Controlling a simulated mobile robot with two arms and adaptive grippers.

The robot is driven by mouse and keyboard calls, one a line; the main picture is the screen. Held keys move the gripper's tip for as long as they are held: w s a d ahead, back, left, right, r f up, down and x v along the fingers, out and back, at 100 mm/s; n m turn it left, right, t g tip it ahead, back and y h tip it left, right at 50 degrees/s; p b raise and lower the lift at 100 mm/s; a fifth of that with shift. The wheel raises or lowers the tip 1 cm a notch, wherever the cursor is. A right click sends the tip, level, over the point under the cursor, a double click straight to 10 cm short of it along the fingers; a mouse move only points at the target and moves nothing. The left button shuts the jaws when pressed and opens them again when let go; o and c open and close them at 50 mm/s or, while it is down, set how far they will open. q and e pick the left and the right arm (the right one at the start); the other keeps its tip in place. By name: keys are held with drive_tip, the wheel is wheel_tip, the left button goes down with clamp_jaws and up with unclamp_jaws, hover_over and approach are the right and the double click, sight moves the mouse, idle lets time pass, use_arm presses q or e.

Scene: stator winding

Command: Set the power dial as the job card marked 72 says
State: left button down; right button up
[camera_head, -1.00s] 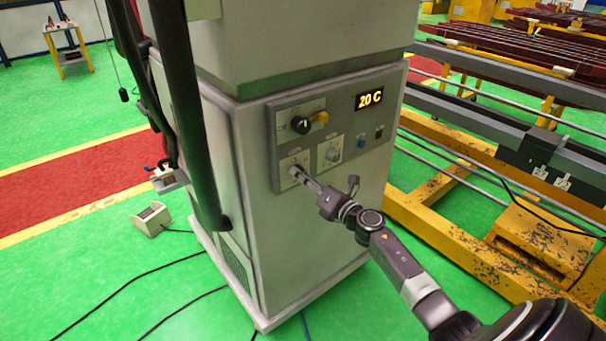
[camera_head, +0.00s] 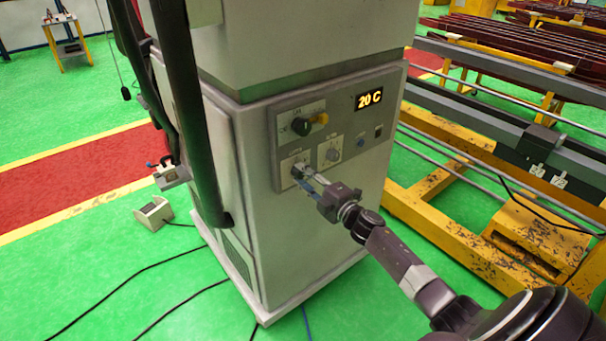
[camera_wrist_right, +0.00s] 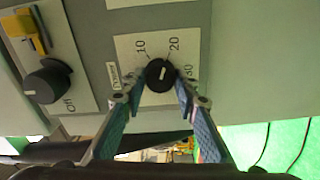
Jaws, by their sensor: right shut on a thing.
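The power dial (camera_wrist_right: 157,75) is a small black round knob with a white mark, on a white plate with 10, 20 and 30 around it in the right wrist view. The mark points up and right, roughly towards 20; its exact setting is hard to read. My right gripper (camera_wrist_right: 160,84) has its two fingertips on either side of this dial, closed on it. In the head view, my right gripper (camera_head: 299,174) reaches the lower-left plate of the panel and covers the dial. The job card is not in view. My left gripper is not in view.
A larger black knob (camera_head: 300,126) marked Off and a yellow part (camera_head: 320,118) sit above. Another dial (camera_head: 332,154) is to the right, under a display (camera_head: 368,99) reading 20 C. A yellow frame (camera_head: 437,220) stands right of the cabinet (camera_head: 310,245).

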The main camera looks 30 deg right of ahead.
drive_tip(key=m+p, duration=0.1)
drive_tip(key=m, duration=0.2)
drive_tip(key=shift+r+m, duration=0.1)
drive_tip(key=shift+m, duration=0.3)
drive_tip(key=m+p, duration=0.1)
drive_tip(key=m, duration=0.2)
drive_tip(key=shift+m, duration=0.3)
drive_tip(key=m, duration=0.2)
drive_tip(key=shift+d+m, duration=0.1)
drive_tip(key=shift+m, duration=0.2)
drive_tip(key=shift+m+p, duration=0.4)
drive_tip(key=shift+m, duration=1.4)
drive_tip(key=o, duration=1.1)
drive_tip(key=shift+o, duration=0.2)
drive_tip(key=shift+s, duration=0.5)
drive_tip(key=s+d, duration=0.1)
drive_tip(key=s, duration=1)
